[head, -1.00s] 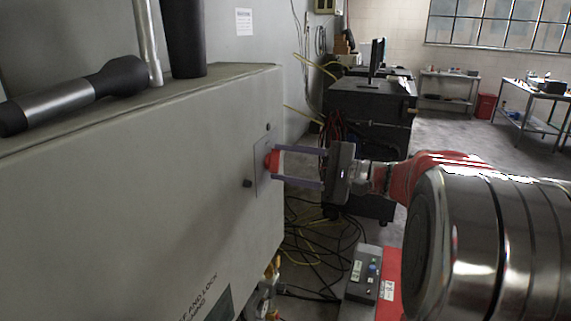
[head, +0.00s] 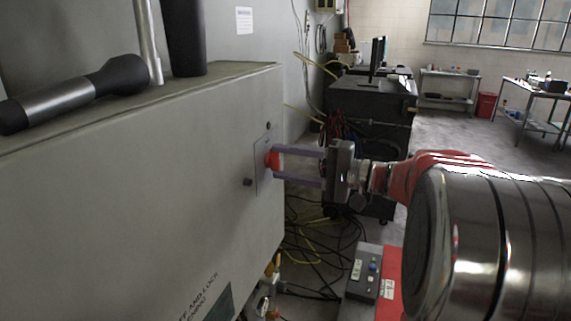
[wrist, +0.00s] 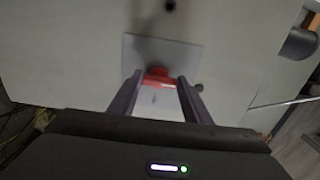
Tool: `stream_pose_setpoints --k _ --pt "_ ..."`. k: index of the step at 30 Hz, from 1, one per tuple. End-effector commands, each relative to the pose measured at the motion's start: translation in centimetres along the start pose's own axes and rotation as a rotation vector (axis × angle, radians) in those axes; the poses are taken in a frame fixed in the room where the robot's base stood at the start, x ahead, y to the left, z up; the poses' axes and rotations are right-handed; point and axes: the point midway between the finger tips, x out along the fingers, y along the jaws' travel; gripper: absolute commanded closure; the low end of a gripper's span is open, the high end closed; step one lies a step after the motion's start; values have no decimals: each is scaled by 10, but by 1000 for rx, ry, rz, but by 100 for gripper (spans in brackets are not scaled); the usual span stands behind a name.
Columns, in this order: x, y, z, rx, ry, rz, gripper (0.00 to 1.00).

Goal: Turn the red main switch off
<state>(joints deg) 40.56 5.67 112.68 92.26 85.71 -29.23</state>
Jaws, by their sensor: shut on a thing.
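The red main switch (head: 273,160) is a small red knob on a light square plate (head: 262,178) on the side of the grey cabinet. In the wrist view the red switch (wrist: 160,78) lies between my fingertips, in front of its plate (wrist: 190,52). My gripper (head: 278,166) reaches in from the right, with one finger above the other in the head view. It is shut on the switch, one finger on either side. The fingers hide part of the knob, and its exact turned angle is hard to tell.
A flashlight-like tool (head: 75,92) lies on the cabinet top beside a dark post (head: 184,40). Small black knobs sit near the plate. Below are cables and a grey control box (head: 365,272). A black cart (head: 370,105) stands behind; open floor lies at the right.

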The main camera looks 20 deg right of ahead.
Motion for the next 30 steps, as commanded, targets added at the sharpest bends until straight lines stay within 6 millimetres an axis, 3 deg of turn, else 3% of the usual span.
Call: stream_pose_setpoints --k 2,3,10,22,30 --pt "0 3 2 4 -6 6 78" --pt "1 4 2 4 -6 6 55" --pt "0 2 1 3 -3 4 38" --pt "-4 1 0 1 0 2 37" --pt "-34 1 -1 2 2 2 37"
